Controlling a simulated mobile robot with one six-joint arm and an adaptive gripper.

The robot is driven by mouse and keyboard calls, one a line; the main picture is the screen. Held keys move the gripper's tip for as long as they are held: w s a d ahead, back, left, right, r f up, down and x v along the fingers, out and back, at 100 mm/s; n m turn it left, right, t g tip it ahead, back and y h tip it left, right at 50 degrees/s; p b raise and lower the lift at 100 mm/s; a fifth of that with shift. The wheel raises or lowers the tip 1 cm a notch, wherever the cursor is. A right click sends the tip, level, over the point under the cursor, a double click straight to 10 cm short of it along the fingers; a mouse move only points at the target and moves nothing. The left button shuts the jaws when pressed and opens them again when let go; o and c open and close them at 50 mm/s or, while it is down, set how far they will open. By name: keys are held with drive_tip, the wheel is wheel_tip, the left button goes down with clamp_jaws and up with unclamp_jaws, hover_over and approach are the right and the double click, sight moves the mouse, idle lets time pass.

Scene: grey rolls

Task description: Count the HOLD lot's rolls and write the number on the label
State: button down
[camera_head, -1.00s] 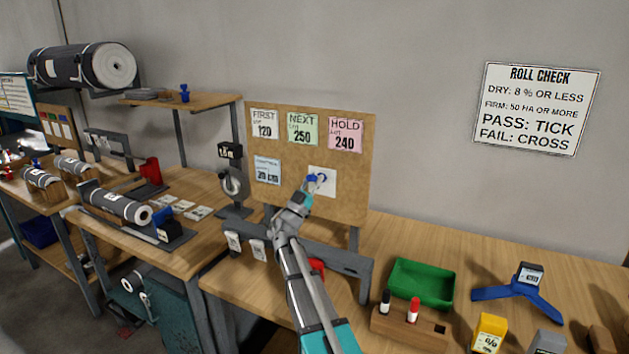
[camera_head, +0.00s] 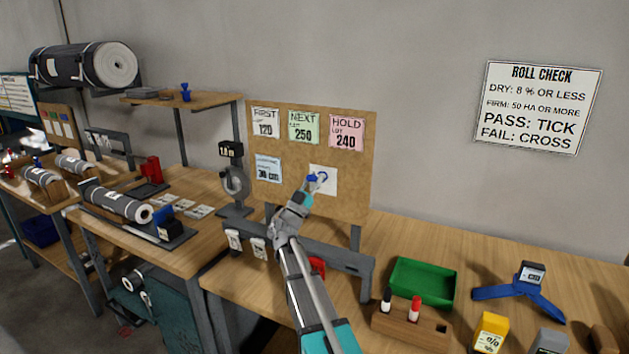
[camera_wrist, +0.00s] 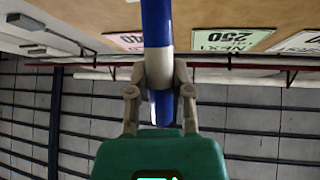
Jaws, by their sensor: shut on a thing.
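My gripper (camera_head: 308,190) is shut on a blue and white marker (camera_wrist: 158,28), which stands between the fingers in the wrist view. In the head view the marker's blue end (camera_head: 311,178) is at the white label (camera_head: 329,187) on the brown board (camera_head: 346,207). A blue curved stroke shows on the label beside the marker; part of the label is hidden, and whether the tip touches is unclear. Above it hangs the pink HOLD card (camera_head: 346,133), reading lot 240. Grey rolls lie at the left, one on the middle bench (camera_head: 115,203); I cannot tell which belong to HOLD.
A wooden block (camera_head: 408,330) holds a black and a red marker. Behind it sits a green tray (camera_head: 423,283). A blue stand (camera_head: 518,293) and a yellow meter (camera_head: 490,333) are at the right. A grey rail (camera_head: 340,258) runs in front of the board.

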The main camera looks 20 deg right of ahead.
drive_tip(key=shift+w+a+f+b, duration=0.45)
drive_tip(key=shift+w+f+b, duration=0.1)
drive_tip(key=shift+f+b, duration=0.2)
drive_tip(key=shift+w+a+f+b, duration=0.4)
drive_tip(key=shift+w+f+b, duration=0.1)
drive_tip(key=shift+f+b, duration=0.2)
idle(3.5)
drive_tip(key=shift+s+a, duration=0.15)
drive_tip(key=shift+a, duration=0.05)
idle(1.1)
drive_tip(key=shift+d, duration=0.2)
idle(1.5)
